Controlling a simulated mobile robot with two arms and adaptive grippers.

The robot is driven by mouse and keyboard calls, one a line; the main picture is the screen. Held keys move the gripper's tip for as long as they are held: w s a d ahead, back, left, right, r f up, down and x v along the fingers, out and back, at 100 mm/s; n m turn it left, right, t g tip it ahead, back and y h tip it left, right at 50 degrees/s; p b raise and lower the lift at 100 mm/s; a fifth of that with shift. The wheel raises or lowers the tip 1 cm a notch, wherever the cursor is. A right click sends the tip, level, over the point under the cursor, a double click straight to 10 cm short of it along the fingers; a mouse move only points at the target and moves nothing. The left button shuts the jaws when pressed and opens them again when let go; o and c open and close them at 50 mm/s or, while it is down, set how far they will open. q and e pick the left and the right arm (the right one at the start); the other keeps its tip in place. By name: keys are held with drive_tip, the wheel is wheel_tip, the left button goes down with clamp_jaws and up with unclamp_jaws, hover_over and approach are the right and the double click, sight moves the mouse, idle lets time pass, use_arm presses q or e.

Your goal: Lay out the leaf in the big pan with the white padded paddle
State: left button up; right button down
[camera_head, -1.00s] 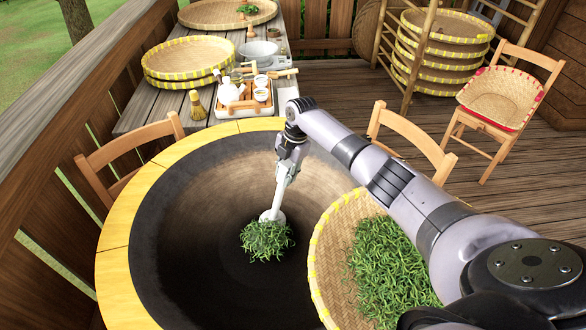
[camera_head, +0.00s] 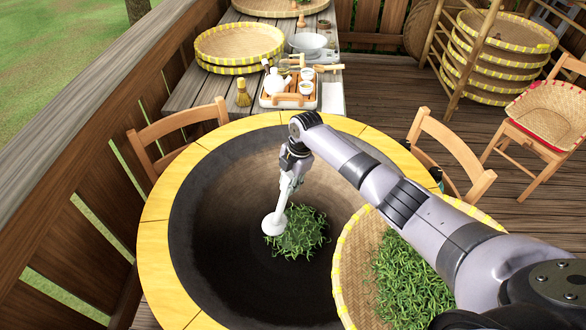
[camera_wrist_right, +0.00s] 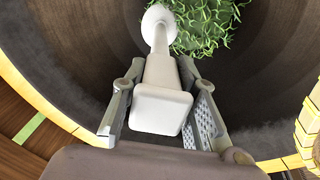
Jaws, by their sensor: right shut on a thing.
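The big pan (camera_head: 225,200) is dark inside with a wide yellow rim. A clump of green leaf (camera_head: 298,232) lies on the pan's bottom, spread in a loose patch. My right gripper (camera_head: 292,180) is shut on the handle of the white padded paddle (camera_head: 274,222). The paddle points down, its round pad at the left edge of the leaf. In the right wrist view the paddle handle (camera_wrist_right: 160,105) sits between both fingers, and the pad (camera_wrist_right: 158,22) is beside the leaf (camera_wrist_right: 205,22). Whether the pad touches the pan cannot be told. My left gripper is out of view.
A woven basket (camera_head: 345,262) with more leaf stands right of the pan, partly under my right arm. Wooden chairs (camera_head: 455,150) stand around the pan. A table behind holds a tea tray (camera_head: 290,101) and stacked baskets (camera_head: 240,45). The pan's left side is clear.

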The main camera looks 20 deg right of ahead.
drive_tip(key=s+d+p, duration=0.1)
drive_tip(key=s+d, duration=0.2)
drive_tip(key=d, duration=0.4)
drive_tip(key=s+d+p, duration=0.1)
drive_tip(key=s+d, duration=0.2)
drive_tip(key=d, duration=0.5)
drive_tip(key=s+a+p, duration=0.4)
drive_tip(key=s+p, duration=0.2)
drive_tip(key=p, duration=0.1)
drive_tip(key=w+a, duration=0.2)
drive_tip(key=a, duration=0.5)
use_arm(q)
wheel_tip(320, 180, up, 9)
drive_tip(key=shift+b, duration=0.45)
use_arm(e)
wheel_tip(320, 180, up, 21)
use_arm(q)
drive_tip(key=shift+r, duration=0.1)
use_arm(e)
drive_tip(key=shift+d+r, duration=0.1)
drive_tip(key=shift+r, duration=0.1)
